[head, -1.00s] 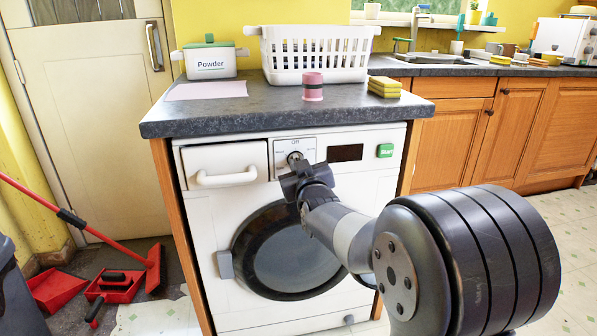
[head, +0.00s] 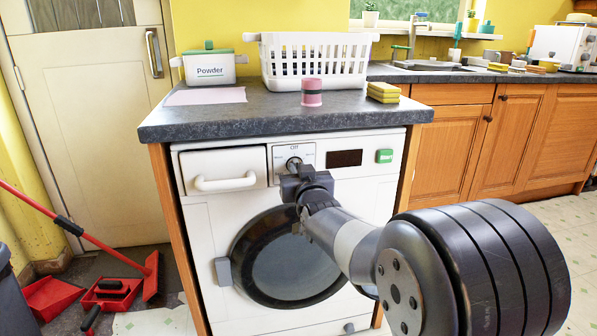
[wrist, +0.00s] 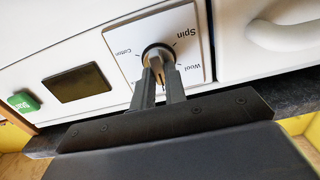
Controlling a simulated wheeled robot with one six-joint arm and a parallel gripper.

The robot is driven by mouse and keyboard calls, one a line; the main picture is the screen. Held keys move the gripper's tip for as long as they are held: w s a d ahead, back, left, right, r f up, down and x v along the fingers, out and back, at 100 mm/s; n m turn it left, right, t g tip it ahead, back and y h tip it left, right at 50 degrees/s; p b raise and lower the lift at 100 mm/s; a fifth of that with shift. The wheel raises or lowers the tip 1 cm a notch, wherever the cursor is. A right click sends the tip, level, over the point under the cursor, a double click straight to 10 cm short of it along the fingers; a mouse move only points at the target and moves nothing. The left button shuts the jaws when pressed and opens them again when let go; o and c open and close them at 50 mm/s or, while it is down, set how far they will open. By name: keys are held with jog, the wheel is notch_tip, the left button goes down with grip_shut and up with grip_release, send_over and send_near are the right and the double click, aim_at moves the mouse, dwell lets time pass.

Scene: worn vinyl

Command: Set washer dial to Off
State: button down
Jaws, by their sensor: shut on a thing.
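The washer (head: 225,290) is white with a round dark door. Its dial (head: 293,163) sits on a small panel with Off printed at the top; the dial also shows in the wrist view (wrist: 157,52). There the labels Spin, Wool and Cotton are readable around it, and Off is not visible. My gripper (head: 297,170) is at the dial from the front. In the wrist view its two dark fingers (wrist: 160,78) are shut on the dial's raised grip. I cannot tell which label the dial points at.
A green Start button (head: 384,156) and a dark display (head: 345,158) are right of the dial. A drawer handle (head: 225,182) is left. The dark countertop (head: 270,112) overhangs above, holding a white basket (head: 315,78). A red broom (head: 152,276) stands at left.

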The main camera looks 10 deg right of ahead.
jog(key=c, duration=1.4)
grip_release()
jog(key=shift+c, duration=0.2)
jog(key=shift+s, duration=0.1)
jog(key=s+p, duration=0.2)
jog(key=s, duration=0.8)
jog(key=shift+s, duration=0.3)
jog(key=shift+w, duration=0.1)
jog(key=w+b, duration=0.2)
jog(key=w, duration=0.8)
jog(key=shift+w, duration=0.3)
